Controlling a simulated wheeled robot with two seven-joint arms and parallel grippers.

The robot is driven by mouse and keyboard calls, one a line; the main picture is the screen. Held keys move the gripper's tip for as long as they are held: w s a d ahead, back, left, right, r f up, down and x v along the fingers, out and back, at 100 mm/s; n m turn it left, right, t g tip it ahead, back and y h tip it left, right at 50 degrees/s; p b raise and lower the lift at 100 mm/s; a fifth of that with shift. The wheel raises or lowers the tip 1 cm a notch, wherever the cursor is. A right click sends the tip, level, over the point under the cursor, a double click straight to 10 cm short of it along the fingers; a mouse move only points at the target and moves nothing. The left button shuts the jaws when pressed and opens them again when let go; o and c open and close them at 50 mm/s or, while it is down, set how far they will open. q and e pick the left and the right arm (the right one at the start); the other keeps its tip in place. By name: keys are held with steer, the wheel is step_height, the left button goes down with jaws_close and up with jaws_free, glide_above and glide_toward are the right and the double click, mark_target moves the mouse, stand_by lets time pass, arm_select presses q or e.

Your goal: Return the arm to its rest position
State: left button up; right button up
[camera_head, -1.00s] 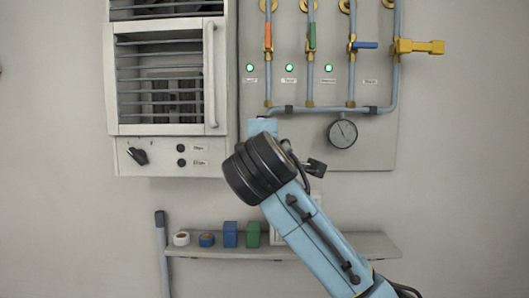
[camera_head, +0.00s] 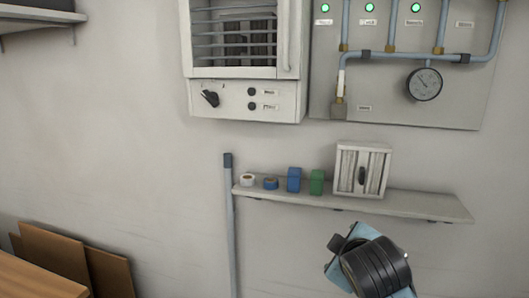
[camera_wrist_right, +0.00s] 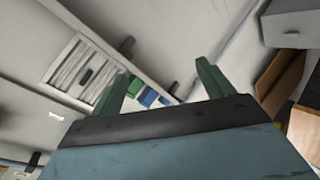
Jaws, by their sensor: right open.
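My right arm (camera_head: 372,266), light blue with a thick black ringed joint, shows at the bottom right of the head view, below the shelf. Its gripper fingers cannot be made out there. In the right wrist view my right gripper (camera_wrist_right: 160,80) shows two green fingers spread apart with nothing between them. The shelf and its items lie beyond the fingers, apart from them. My left gripper is in neither view.
A wall shelf (camera_head: 420,206) holds tape rolls, a blue box (camera_head: 294,179), a green box (camera_head: 317,182) and a small white cabinet (camera_head: 361,169). A pipe panel with a gauge (camera_head: 425,83) hangs above. Brown boards (camera_head: 60,258) lean at lower left.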

steer(key=s+d+f+m+g+y, duration=0.1)
steer(key=s+d+f+m+g, duration=0.25)
steer(key=s+f, duration=0.95)
steer(key=s+d+f+m+g+y, duration=0.15)
steer(key=s+f+m+g, duration=0.5)
steer(key=s, duration=1.05)
step_height(320, 180, down, 34)
steer(key=s+n+t+b, duration=0.1)
steer(key=s+n+b, duration=0.1)
steer(key=b, duration=0.5)
steer(key=s+d+f+b, duration=0.1)
steer(key=s+f+b, duration=0.2)
steer(key=s+f, duration=0.5)
steer(key=s+d+f+g+h+b, duration=0.1)
steer(key=s+d+f+b, duration=0.1)
steer(key=s+f, duration=0.6)
step_height(320, 180, down, 5)
steer(key=shift+d+b, duration=0.15)
steer(key=shift+b, duration=0.5)
